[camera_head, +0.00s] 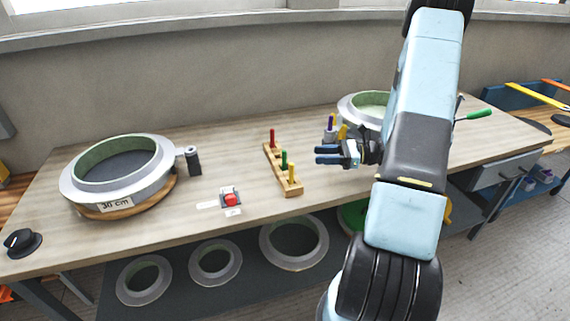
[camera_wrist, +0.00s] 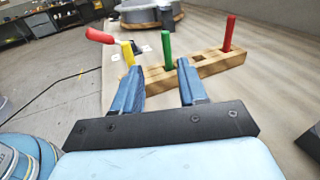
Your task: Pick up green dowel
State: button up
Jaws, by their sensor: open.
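The green dowel (camera_head: 284,160) stands upright in the middle part of a wooden block, between a red dowel (camera_head: 272,138) and a yellow dowel (camera_head: 292,174). In the wrist view the green dowel (camera_wrist: 167,50) shows ahead, between and beyond the two finger tips. My gripper (camera_head: 318,155) is open and empty, to the right of the block and apart from the dowels. It also shows in the wrist view (camera_wrist: 160,68), with its fingers pointing at the block. The wooden block (camera_head: 271,159) lies on the workbench, with empty slots between the dowels.
On the workbench (camera_head: 225,155) a large ring mould (camera_head: 77,196) stands at left, with a dark cylinder (camera_head: 193,160) beside it. Another ring mould (camera_head: 347,104) and upright tools (camera_head: 331,125) stand behind my arm.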

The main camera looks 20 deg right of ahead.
jog(key=shift+w+d+f+m+t, duration=0.2)
jog(key=shift+d+f+m+t, duration=0.4)
jog(key=shift+f, duration=0.15)
jog(key=shift+w+a, duration=0.1)
jog(key=shift+a, duration=0.1)
send_near(284, 157)
jog(key=w+a, duration=0.3)
jog(key=shift+a+f, duration=0.35)
jog(key=shift+a, duration=0.05)
jog(key=shift+s+x, duration=0.2)
jog(key=shift+x, duration=2.5)
grip_shut()
